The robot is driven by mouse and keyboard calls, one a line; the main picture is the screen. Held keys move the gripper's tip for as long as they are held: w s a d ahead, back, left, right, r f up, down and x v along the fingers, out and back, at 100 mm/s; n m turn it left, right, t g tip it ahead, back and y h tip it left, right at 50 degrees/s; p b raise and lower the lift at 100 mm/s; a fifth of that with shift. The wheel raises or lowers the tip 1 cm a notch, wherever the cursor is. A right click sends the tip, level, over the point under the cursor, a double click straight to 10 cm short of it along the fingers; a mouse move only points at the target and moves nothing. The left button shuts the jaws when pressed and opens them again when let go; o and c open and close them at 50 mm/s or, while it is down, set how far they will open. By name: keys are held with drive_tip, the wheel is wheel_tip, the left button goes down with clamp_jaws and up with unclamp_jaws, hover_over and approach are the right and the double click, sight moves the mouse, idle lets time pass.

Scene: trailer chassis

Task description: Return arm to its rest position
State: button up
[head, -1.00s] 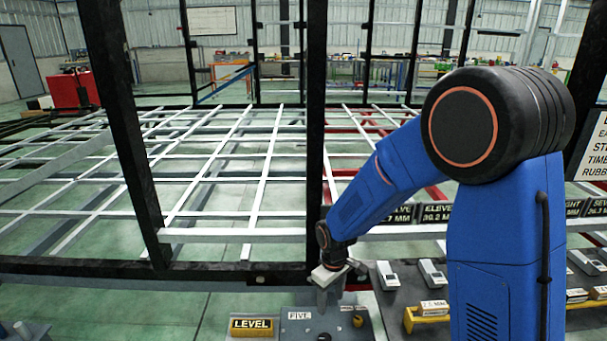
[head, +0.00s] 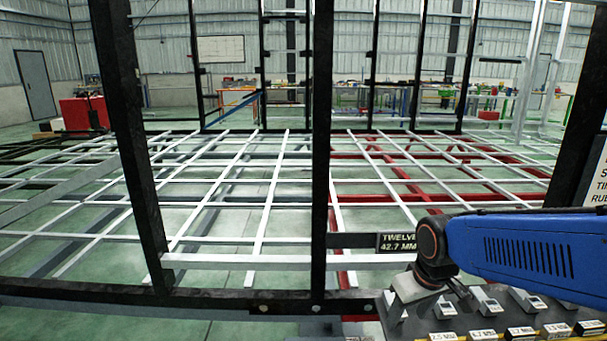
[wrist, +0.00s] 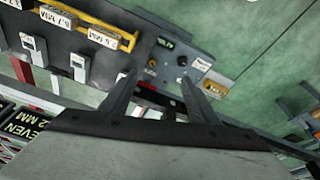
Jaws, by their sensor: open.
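My blue arm reaches in from the right in the head view, nearly level. My gripper (head: 395,312) hangs at its end by the black chassis rail (head: 230,307), over the near side of the tool shelf. In the wrist view my gripper (wrist: 160,95) shows two dark fingers spread wide apart with nothing between them. Beyond the fingers is a grey panel (wrist: 178,52) with small knobs, apart from them.
Several small grey devices (head: 488,303) and labelled blocks stand on the shelf beneath my arm. A black upright post (head: 320,150) rises left of my gripper. A sign reading TWELVE 42.7 MM (head: 397,242) is close behind it. The floor at the lower left is clear.

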drive_tip(key=s+d+r+m+t, duration=0.1)
drive_tip(key=s+d+r, duration=0.1)
drive_tip(key=s, duration=0.4)
drive_tip(key=s+d+r+m, duration=0.2)
drive_tip(key=s+d, duration=0.1)
drive_tip(key=s, duration=0.4)
drive_tip(key=shift+d+r+t, duration=0.25)
drive_tip(key=shift+r+t, duration=0.05)
drive_tip(key=shift+t, duration=0.1)
idle(2.9)
